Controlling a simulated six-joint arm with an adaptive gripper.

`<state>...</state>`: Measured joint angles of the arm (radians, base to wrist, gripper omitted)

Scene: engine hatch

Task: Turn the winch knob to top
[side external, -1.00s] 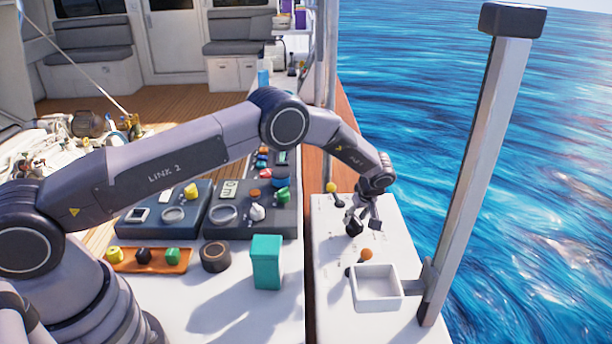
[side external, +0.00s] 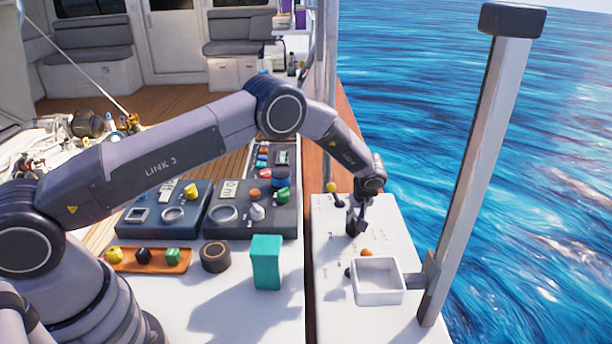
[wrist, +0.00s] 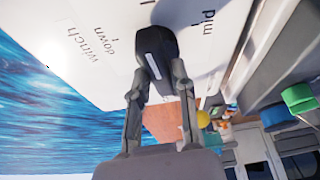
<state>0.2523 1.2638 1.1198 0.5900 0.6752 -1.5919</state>
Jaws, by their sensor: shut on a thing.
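The black winch knob (wrist: 154,48) stands on a white panel (side external: 325,260) and shows large in the wrist view. It is an elongated grip with a pale stripe along its top. Printed words "winch", "down" and "mid" show around it. My gripper (wrist: 157,88) has one finger on each side of the knob and is shut on it. In the side view my gripper (side external: 358,215) reaches down onto the panel and mostly hides the knob. I cannot tell which label the knob points to.
On the same panel, a yellow-topped lever (side external: 331,187) is behind my gripper and an orange-topped one (side external: 366,252) in front. A teal block (side external: 266,262) stands left.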

